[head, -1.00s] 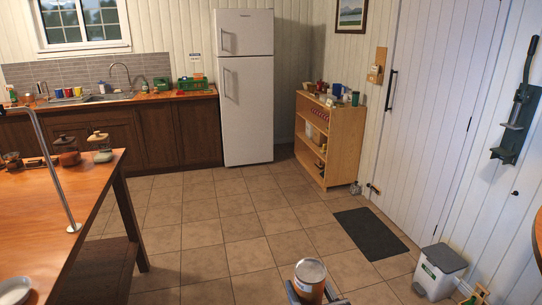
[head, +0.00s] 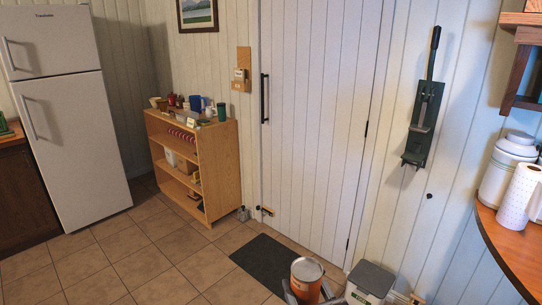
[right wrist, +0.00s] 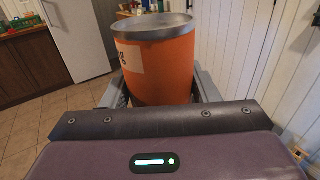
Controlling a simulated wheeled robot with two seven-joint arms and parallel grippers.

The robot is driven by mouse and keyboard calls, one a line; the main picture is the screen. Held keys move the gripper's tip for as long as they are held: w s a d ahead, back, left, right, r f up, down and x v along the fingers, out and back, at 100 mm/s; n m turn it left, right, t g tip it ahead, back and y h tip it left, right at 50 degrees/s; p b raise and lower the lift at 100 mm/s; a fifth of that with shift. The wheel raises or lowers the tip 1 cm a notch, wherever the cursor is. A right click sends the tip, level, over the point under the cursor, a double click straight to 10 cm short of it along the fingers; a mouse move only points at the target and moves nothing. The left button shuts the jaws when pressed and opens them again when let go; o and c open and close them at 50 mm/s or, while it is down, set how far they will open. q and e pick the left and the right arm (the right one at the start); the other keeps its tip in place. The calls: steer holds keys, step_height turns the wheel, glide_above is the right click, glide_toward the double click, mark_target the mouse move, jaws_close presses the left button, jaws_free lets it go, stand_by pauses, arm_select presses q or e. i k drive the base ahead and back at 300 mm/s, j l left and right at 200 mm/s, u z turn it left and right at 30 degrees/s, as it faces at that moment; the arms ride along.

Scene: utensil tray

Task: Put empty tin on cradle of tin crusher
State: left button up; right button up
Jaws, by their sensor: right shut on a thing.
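An orange tin (head: 306,280) with a grey metal rim is held upright in my right gripper (head: 310,298) at the bottom of the head view. In the right wrist view the tin (right wrist: 158,68) stands between the two fingers (right wrist: 160,92), with a pale label on its left side. The inside of the tin cannot be made out. The tin crusher (head: 423,125) is a dark green wall-mounted plate with a long black lever pointing up and a cradle (head: 413,158) at its lower end. The cradle looks empty. The tin is well below and left of it. My left gripper is not in view.
A grey-lidded bin (head: 370,284) stands by the wall just right of the tin. A curved wooden counter (head: 500,240) with a paper towel roll (head: 519,196) and white canister juts in at right. A dark mat (head: 272,264) lies before the white door (head: 310,120). A shelf (head: 222,165) stands left.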

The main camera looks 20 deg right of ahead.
mark_target(413, 155)
steer(key=i+l+z, duration=0.2)
steer(key=i, duration=0.6)
steer(key=i+j+z, duration=0.25)
steer(key=i, duration=0.5)
steer(key=i+z, duration=0.2)
steer(key=i, duration=0.6)
steer(key=i+z, duration=0.5)
steer(key=i+j+z, duration=0.15)
steer(key=i+z, duration=0.3)
steer(key=i+j+z, duration=0.3)
steer(key=z, duration=0.2)
steer(key=i, duration=0.1)
